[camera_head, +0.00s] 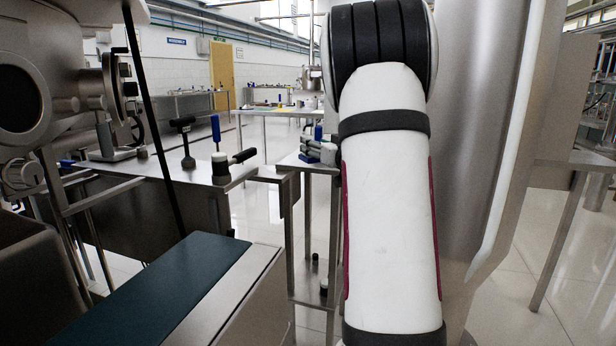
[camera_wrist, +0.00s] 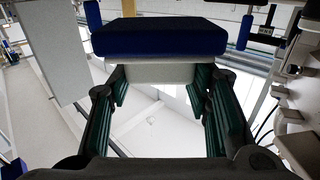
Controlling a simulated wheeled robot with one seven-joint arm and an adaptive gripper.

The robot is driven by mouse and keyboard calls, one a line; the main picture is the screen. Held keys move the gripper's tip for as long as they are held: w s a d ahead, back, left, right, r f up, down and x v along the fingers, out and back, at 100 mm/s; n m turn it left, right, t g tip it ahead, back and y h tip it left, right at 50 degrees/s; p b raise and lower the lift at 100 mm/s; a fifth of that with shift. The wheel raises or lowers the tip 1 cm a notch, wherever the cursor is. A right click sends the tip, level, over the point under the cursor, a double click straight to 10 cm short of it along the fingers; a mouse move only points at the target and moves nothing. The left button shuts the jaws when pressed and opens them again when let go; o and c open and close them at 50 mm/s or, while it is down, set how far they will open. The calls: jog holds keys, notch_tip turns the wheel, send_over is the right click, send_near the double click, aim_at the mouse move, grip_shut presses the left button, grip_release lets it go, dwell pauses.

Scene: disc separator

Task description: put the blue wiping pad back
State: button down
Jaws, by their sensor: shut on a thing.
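My gripper (camera_wrist: 160,85) shows in the wrist view, its two green-lined fingers shut on the blue wiping pad (camera_wrist: 158,38). The pad has a dark blue block and a pale grey-white layer, and it lies across the fingertips. In the head view my arm hides the gripper and the held pad. A small stack of greenish and grey pads (camera_head: 312,153) sits on a narrow metal stand behind my arm, with a blue upright piece (camera_head: 318,132) beside it. My arm partly covers this stand.
A metal bench (camera_head: 165,178) at left carries a dark-handled tool (camera_head: 183,140), a blue-handled one (camera_head: 215,130) and a white-and-black jar-like item (camera_head: 221,168). A dark green-topped surface (camera_head: 165,290) fills the lower left. Large steel machinery stands at left and right. Tiled floor shows between.

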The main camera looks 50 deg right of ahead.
jog(key=shift+s+d+f+h+b, duration=0.15)
jog(key=shift+s+d+b, duration=0.1)
jog(key=shift+s+d, duration=0.15)
jog(key=shift+s+d+f+h+b, duration=0.15)
jog(key=shift+s+d+b, duration=0.1)
jog(key=shift+d, duration=0.45)
jog(key=w+d, duration=0.3)
jog(key=w, duration=0.1)
jog(key=w+d+f, duration=0.1)
jog(key=w+d, duration=0.2)
jog(key=w, duration=0.1)
jog(key=w+d, duration=0.2)
jog(key=w, duration=0.2)
jog(key=shift+w+d+f+p, duration=0.15)
jog(key=shift+w+d+p, duration=0.1)
jog(key=shift+d+p, duration=0.15)
jog(key=shift+w+d+f, duration=0.15)
jog(key=shift+f, duration=0.1)
jog(key=shift+f+b, duration=0.35)
jog(key=shift+f, duration=1.15)
jog(key=shift+f, duration=0.15)
jog(key=c, duration=0.8)
grip_release()
jog(key=shift+b, duration=0.3)
jog(key=shift+c, duration=0.2)
